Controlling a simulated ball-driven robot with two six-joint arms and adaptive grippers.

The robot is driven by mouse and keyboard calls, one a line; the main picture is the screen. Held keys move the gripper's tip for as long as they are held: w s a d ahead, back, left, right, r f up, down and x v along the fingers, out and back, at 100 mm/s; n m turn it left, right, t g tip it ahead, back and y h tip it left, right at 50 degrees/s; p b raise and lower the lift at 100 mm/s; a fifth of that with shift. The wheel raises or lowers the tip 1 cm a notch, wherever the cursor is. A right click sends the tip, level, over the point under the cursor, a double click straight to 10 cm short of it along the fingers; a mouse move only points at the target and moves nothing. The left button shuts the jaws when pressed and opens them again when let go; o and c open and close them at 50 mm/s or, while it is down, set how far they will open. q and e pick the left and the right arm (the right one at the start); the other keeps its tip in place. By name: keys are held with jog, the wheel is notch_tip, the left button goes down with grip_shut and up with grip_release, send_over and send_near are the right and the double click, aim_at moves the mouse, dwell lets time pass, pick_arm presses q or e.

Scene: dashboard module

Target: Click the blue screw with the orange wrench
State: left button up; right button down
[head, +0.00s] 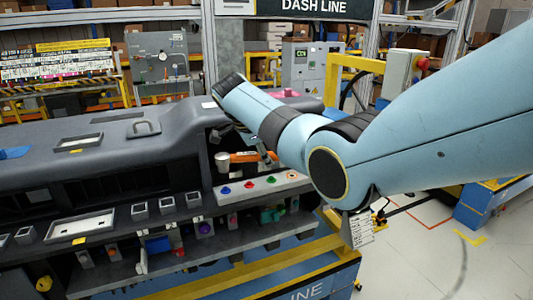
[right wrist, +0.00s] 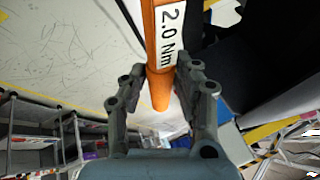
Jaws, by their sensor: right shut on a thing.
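The orange wrench (head: 244,157) is above the white strip on the dashboard module in the head view. In the right wrist view its orange handle (right wrist: 160,95) carries a white label reading 2.0 Nm. My right gripper (right wrist: 160,80) is shut on this handle, with one finger on each side. In the head view that gripper is mostly hidden behind my right arm. The blue screw (head: 226,190) is at the left end of the white strip (head: 259,189), below and left of the wrench. The wrench's working end is too small to make out. My left gripper is not in view.
A whitish cylinder (head: 222,161) is near the wrench's left end. The dark dashboard (head: 60,160) overhangs the strip. A lower shelf (head: 190,262) holds several small parts.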

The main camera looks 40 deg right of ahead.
jog(key=shift+f+b, duration=1.8)
jog(key=shift+f, duration=0.7)
jog(key=shift+f+b, duration=0.35)
jog(key=shift+f, duration=0.15)
jog(key=shift+s+a+m+g, duration=0.65)
jog(key=shift+s+m, duration=0.25)
jog(key=shift+m, duration=0.3)
dwell(2.4)
jog(key=shift+s+a+f+m, duration=0.1)
jog(key=shift+s+a+m, duration=0.15)
jog(key=shift+a+m, duration=0.05)
dwell(0.8)
jog(key=shift+w+d, duration=0.15)
jog(key=shift+d, duration=0.05)
